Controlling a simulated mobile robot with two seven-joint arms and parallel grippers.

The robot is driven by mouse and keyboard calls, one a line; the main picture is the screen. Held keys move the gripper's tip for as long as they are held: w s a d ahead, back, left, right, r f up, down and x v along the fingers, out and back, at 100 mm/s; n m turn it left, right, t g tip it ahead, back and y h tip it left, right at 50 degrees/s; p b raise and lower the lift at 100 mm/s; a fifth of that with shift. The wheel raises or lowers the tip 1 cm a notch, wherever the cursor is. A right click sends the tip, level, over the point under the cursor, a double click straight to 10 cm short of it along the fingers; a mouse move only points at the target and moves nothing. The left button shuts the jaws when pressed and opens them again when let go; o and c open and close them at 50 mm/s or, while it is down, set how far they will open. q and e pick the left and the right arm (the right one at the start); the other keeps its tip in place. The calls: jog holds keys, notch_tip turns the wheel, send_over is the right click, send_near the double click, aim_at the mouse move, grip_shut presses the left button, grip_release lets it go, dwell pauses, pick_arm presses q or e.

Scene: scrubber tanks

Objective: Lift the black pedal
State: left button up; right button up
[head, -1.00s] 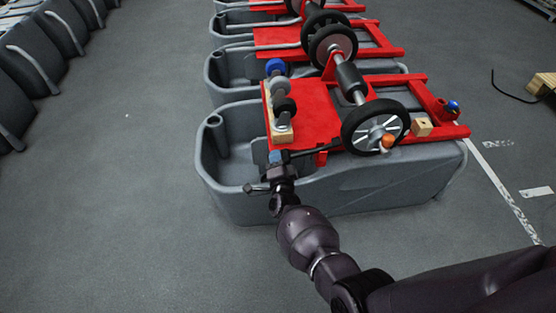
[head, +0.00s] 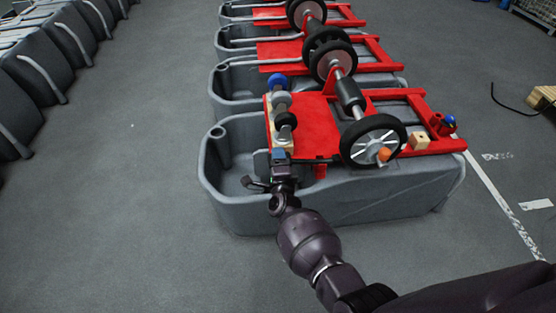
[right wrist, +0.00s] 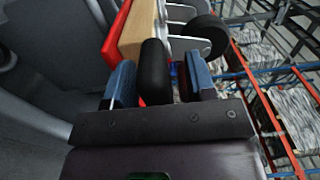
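The black pedal (right wrist: 155,72) shows in the right wrist view as a rounded dark piece between my right gripper's two blue finger pads (right wrist: 161,84). It lies close to the left pad, with a gap to the right pad, so the gripper is open around it. In the head view my right gripper (head: 278,158) is at the left edge of the nearest tank's red frame. Only a thin dark bar shows beside it there; the gripper hides the pedal's end. My left gripper is not in view.
The grey tank (head: 345,205) carries a red frame (head: 315,125), a wooden strip with rollers (head: 283,118) and a large black wheel (head: 373,140) with an orange knob. Similar tanks stand behind. The floor (head: 130,200) at left is clear.

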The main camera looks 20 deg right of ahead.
jog(key=shift+s, duration=0.1)
jog(key=shift+s+a, duration=0.25)
jog(key=shift+s, duration=0.35)
pick_arm(q)
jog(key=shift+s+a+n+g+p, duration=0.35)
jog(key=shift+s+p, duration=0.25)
jog(key=shift+p, duration=0.6)
pick_arm(e)
jog(key=v, duration=0.9)
jog(key=shift+s, duration=0.25)
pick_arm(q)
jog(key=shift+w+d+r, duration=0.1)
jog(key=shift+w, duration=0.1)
